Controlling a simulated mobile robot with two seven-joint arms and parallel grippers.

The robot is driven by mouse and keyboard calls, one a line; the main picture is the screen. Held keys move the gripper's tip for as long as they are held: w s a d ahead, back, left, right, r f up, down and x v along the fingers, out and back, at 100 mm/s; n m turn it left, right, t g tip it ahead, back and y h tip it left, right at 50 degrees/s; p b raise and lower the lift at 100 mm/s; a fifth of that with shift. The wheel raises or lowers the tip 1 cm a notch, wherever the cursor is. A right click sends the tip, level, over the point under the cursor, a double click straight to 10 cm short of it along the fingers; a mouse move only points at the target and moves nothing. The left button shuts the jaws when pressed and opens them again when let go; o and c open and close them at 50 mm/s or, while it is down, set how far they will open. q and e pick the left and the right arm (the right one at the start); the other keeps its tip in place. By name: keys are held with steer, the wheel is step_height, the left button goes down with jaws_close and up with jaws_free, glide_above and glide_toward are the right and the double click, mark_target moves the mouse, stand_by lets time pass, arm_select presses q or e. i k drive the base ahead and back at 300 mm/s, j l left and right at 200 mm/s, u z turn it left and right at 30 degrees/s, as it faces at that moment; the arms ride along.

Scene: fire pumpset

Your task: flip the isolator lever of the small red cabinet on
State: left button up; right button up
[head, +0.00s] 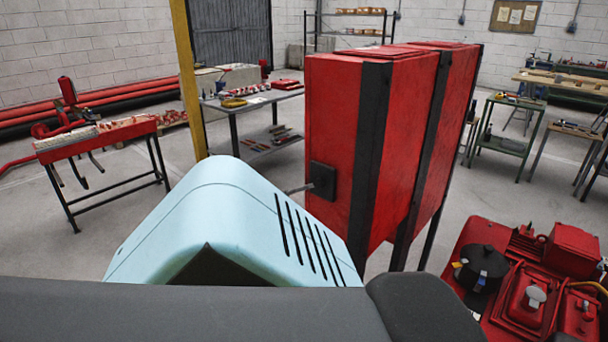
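A red cabinet (334,130) with black edge strips stands right of centre in the head view, with its side turned toward me. A black isolator box (323,181) is fixed low on its left-hand face. A thin grey lever (299,188) sticks out from the box to the left and looks near level. Its outer end is close to, or partly hidden by, the covered foreground, so I cannot tell its exact setting. Neither of my grippers shows.
A second red cabinet section (458,120) adjoins on the right. Red pump machinery (540,285) sits low at the right. A grey work table (232,108) stands behind, and a red-topped bench (95,140) at the left. A yellow post (187,75) rises left of centre.

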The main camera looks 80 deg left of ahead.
mark_target(318, 184)
steer(key=k+j, duration=0.15)
steer(key=j, duration=0.3)
steer(key=k+j, duration=0.15)
steer(key=j, duration=0.35)
steer(key=k+j+u, duration=0.1)
steer(key=j, duration=0.35)
steer(key=k+j, duration=0.2)
steer(key=j, duration=0.3)
steer(key=k+j, duration=0.15)
steer(key=j, duration=0.3)
steer(key=k+j+u, duration=0.1)
steer(key=j, duration=0.4)
steer(key=k+j, duration=0.15)
steer(key=j, duration=0.35)
steer(key=k+j, duration=0.1)
steer(key=j, duration=0.4)
steer(key=k+u, duration=0.05)
